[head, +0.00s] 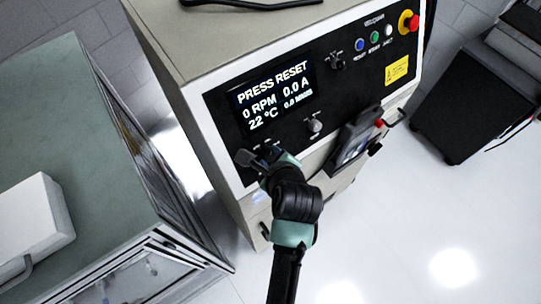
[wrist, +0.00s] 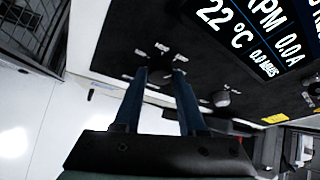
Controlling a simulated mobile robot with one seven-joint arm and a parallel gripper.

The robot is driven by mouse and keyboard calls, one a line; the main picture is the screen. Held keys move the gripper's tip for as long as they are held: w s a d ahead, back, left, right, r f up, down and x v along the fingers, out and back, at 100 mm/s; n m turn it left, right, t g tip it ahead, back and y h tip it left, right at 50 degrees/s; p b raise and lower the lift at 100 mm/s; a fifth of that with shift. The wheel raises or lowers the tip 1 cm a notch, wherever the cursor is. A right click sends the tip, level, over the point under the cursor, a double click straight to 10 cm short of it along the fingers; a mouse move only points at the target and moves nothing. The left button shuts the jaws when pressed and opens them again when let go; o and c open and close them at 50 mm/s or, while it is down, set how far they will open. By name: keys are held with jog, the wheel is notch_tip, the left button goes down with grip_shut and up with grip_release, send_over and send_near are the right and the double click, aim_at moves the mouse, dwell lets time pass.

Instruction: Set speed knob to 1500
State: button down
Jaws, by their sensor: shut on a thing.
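My gripper (wrist: 160,74) reaches the lower left of the black control panel (wrist: 115,45) and is shut on a small dark knob (wrist: 160,75), with its two blue fingers on either side. Labels, too small to read, stand around this knob; I take it as the speed knob. In the head view my gripper (head: 262,160) covers the knob. The display (head: 272,95) reads "PRESS RESET", 0 RPM, 0.0 A and 22 °C. The knob's pointer and setting cannot be made out.
A second knob (head: 315,126) sits right of my gripper, and a third (head: 338,61) higher up. Blue (head: 359,45), green (head: 374,37) and white buttons and a red emergency stop (head: 409,22) are at upper right. A handheld device (head: 355,140) hangs at the panel's lower edge.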

jog(key=shift+r, duration=0.1)
dwell(0.3)
jog(key=shift+c, duration=2.4)
grip_release()
jog(key=b+v, duration=0.3)
jog(key=v, duration=1)
jog(key=shift+w, duration=0.15)
